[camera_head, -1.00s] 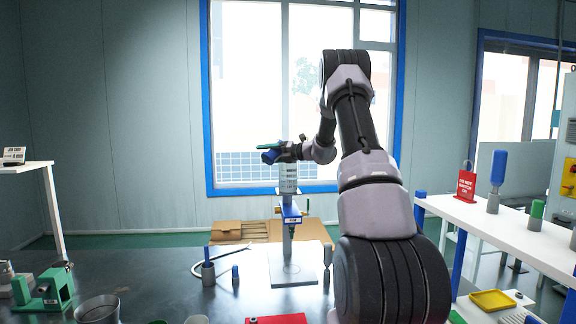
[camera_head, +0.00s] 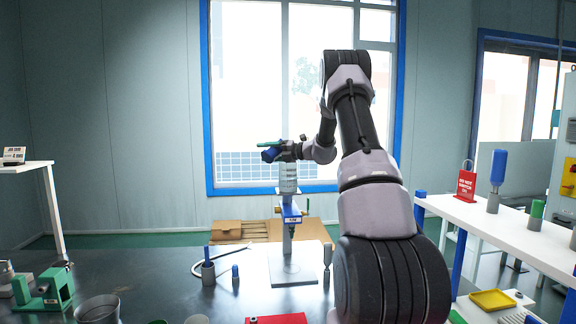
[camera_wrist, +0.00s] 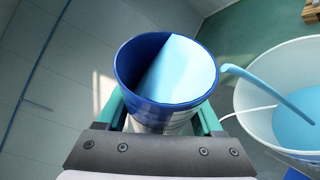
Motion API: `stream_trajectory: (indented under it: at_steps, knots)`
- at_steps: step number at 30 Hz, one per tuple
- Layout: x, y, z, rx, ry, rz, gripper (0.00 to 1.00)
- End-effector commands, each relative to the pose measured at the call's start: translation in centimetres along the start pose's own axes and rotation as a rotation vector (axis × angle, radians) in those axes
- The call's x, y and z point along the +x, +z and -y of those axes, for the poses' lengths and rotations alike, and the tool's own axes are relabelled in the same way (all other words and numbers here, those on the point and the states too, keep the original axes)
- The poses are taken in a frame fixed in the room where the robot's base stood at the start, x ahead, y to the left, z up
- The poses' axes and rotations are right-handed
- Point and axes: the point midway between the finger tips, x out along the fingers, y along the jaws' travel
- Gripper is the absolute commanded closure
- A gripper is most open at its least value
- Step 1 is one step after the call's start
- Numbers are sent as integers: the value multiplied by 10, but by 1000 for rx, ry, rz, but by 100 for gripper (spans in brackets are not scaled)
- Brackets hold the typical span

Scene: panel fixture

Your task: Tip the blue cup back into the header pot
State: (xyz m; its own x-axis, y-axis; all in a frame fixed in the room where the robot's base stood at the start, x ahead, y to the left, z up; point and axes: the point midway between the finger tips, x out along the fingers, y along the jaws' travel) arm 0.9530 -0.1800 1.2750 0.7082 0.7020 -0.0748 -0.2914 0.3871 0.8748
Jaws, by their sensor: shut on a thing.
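The blue cup (camera_wrist: 170,70) is held between the green fingers of my gripper (camera_wrist: 162,112), which is shut on it. The cup is tilted, and light blue liquid lies inside it. A light blue stream runs from the cup's right lip into the header pot (camera_wrist: 248,92), a white round pot that holds light blue liquid. In the head view, my gripper (camera_head: 278,148) holds the cup (camera_head: 270,155) just above the header pot (camera_head: 289,178) on its stand. The pot's inside is hidden there.
The stand (camera_head: 287,235) rises from a dark bench (camera_head: 150,262). Several small parts lie around it, with a metal bowl (camera_head: 98,308) and a green fixture (camera_head: 52,290) at left. A white shelf (camera_head: 500,228) with a red sign (camera_head: 466,184) stands at right.

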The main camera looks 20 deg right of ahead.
Motion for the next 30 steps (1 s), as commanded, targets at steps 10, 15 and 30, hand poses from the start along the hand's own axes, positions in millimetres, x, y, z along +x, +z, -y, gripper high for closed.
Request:
stream_trajectory:
  at_steps: [10,15,30]
  knots:
    - [0,1,-1,21,10,3,100]
    - [0,1,-1,33,14,5,100]
    - [0,0,0,66,28,10,100]
